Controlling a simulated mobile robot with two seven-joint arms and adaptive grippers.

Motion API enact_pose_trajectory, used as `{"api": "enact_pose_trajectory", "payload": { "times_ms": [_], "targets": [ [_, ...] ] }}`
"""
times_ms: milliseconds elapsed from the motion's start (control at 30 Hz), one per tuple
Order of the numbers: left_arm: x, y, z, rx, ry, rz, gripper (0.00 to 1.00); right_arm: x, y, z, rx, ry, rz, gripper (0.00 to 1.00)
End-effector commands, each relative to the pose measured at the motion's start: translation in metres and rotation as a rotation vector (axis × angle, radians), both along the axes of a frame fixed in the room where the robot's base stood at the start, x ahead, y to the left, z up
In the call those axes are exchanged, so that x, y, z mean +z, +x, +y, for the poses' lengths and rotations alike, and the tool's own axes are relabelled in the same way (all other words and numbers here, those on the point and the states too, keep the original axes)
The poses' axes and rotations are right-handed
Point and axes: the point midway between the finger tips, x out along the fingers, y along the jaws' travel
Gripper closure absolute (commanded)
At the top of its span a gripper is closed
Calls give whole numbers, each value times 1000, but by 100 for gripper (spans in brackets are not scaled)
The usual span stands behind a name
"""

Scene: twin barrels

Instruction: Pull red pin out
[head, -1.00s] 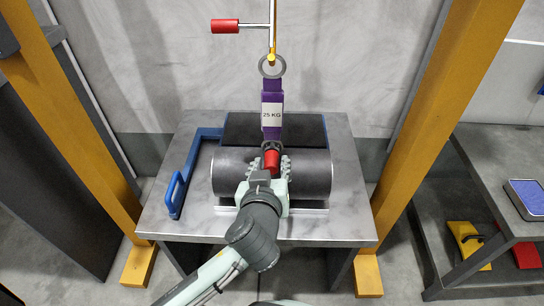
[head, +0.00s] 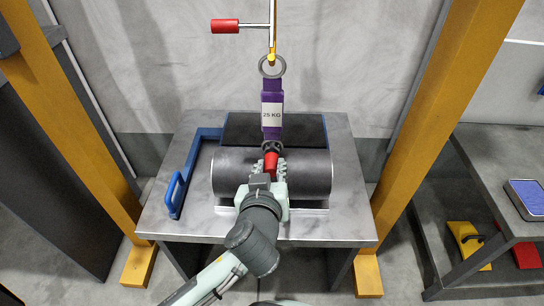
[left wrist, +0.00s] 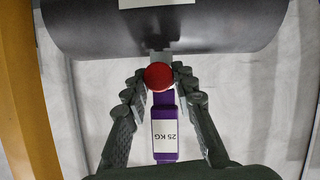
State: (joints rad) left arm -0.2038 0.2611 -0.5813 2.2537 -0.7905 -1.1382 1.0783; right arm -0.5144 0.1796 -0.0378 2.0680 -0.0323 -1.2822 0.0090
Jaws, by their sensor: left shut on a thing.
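The red pin (head: 271,163) sits at the shackle (head: 271,147) under the purple 25 KG strap (head: 271,97), above the near dark barrel (head: 231,172). My left gripper (head: 273,166) is over this barrel, with its fingers on both sides of the pin. It is shut on the pin. In the left wrist view the pin's round red end (left wrist: 159,76) shows between the fingertips, with the strap (left wrist: 164,133) beyond it. The pin's shaft is hidden. My right gripper is not in view.
The barrels rest on a grey table (head: 345,190) with a blue handled frame (head: 178,185) at left. The strap hangs from a ring (head: 284,66) on a yellow hook (head: 271,57). Yellow posts (head: 425,120) stand on both sides. The table's right side is clear.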

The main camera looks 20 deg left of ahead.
Motion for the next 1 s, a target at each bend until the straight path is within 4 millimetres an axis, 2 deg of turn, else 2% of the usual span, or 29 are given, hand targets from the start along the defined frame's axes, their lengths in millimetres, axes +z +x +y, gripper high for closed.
{"api": "enact_pose_trajectory", "payload": {
  "times_ms": [500, 1000],
  "targets": [
    [-1, -7, -2, 0, 0, 0, 100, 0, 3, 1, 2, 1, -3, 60],
    [-2, -31, -9, 0, 0, 1, 100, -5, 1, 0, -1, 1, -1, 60]
  ]
}}
